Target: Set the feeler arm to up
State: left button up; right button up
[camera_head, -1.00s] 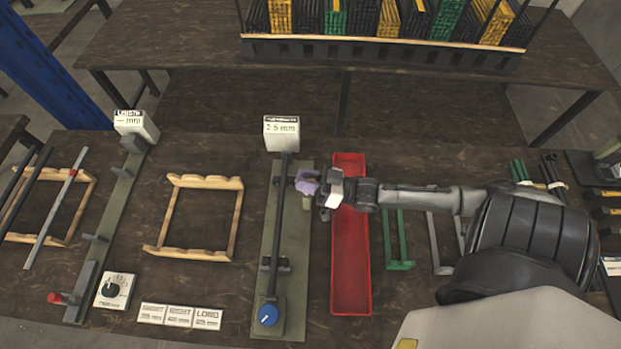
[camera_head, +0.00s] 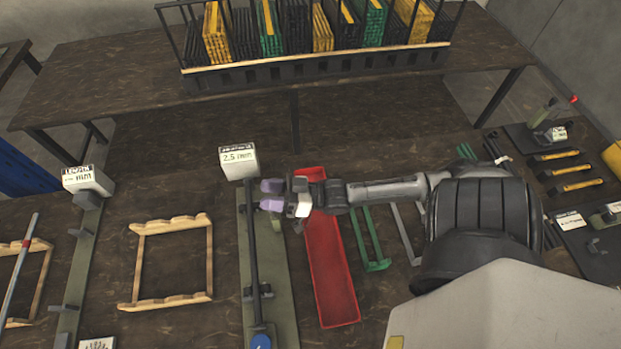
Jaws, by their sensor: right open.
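A gauge with a green base plate (camera_head: 281,295), a long dark rod (camera_head: 253,240), a blue knob (camera_head: 261,341) and a white "2.5 mm" readout box (camera_head: 238,161) stands in the middle of the near table. I cannot make out for sure which part is the feeler arm. My right gripper (camera_head: 268,195) comes in from the right, over the gauge's upper part. Its two purple fingertips are apart, just right of the rod, with nothing seen between them. They hide part of the gauge; I cannot tell whether they touch it. My left gripper is out of view.
A red tray (camera_head: 333,285) lies right of the gauge, under my right gripper. A wooden frame (camera_head: 133,262) and a second gauge with a "mm" box (camera_head: 87,180) are to the left. Green brackets (camera_head: 378,264) lie right of the tray. A rack (camera_head: 330,68) stands on the back table.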

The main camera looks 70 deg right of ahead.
jog(key=s+d+r+p, duration=0.2)
jog(key=s+r, duration=0.4)
jog(key=s, duration=0.4)
jog(key=shift+s+d+r+p, duration=0.15)
jog(key=shift+s+d+p, duration=0.15)
jog(key=shift+d, duration=0.45)
